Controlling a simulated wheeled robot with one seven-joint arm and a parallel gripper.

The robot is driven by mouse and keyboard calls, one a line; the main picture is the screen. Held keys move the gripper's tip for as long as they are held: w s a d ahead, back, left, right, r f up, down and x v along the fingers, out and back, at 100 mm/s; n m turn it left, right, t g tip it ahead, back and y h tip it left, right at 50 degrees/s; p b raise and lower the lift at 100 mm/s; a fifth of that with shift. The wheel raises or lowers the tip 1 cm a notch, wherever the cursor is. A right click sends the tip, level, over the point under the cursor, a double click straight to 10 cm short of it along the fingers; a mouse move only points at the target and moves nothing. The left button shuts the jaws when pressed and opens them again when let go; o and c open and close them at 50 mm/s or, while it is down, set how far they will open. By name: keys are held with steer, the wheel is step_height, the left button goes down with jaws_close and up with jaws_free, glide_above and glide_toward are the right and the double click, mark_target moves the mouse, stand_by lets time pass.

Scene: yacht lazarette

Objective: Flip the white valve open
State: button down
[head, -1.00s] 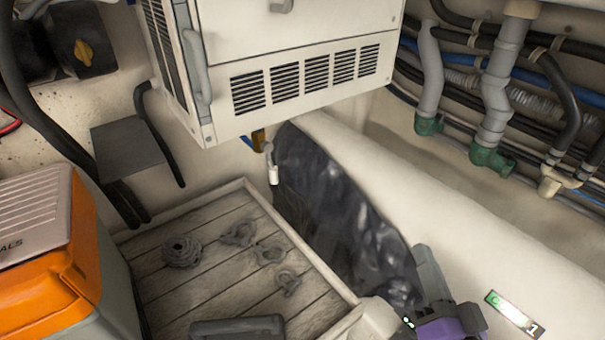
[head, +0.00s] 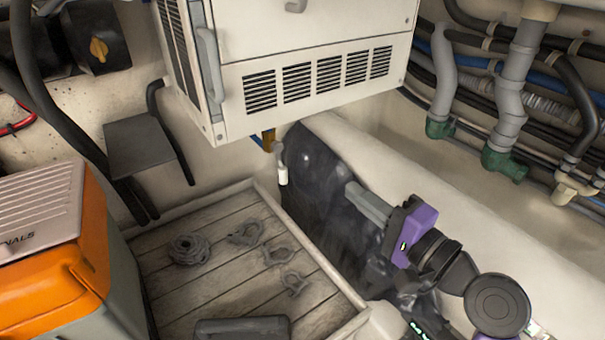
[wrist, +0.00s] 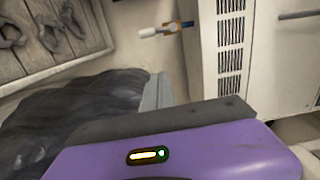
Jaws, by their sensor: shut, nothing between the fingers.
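The valve has a white handle (head: 283,176) hanging down from a grey fitting below the vented white cabinet in the head view. In the wrist view the handle (wrist: 148,32) lies sideways, joined to a brass-coloured body with a blue part. My gripper (head: 354,192) is shut and empty. Its grey fingers point toward the valve from the lower right, with a clear gap between tips and handle. In the wrist view the fingertips (wrist: 160,88) are also apart from the handle.
The vented cabinet (head: 320,80) hangs above the valve. A dark, shiny bag-like surface (head: 325,190) lies behind my gripper. A wooden tray (head: 220,290) with rope and shackles is at lower left, beside an orange-lidded box (head: 50,240). Pipes (head: 511,100) run at upper right.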

steer(key=shift+s+f, duration=0.1)
steer(key=shift+f, duration=0.05)
steer(key=w+a+p, duration=0.3)
steer(key=w+a, duration=0.3)
steer(key=a, duration=0.3)
steer(key=shift+w+a, duration=0.25)
steer(key=shift+a, duration=0.15)
stand_by(0.6)
steer(key=shift+m, duration=0.4)
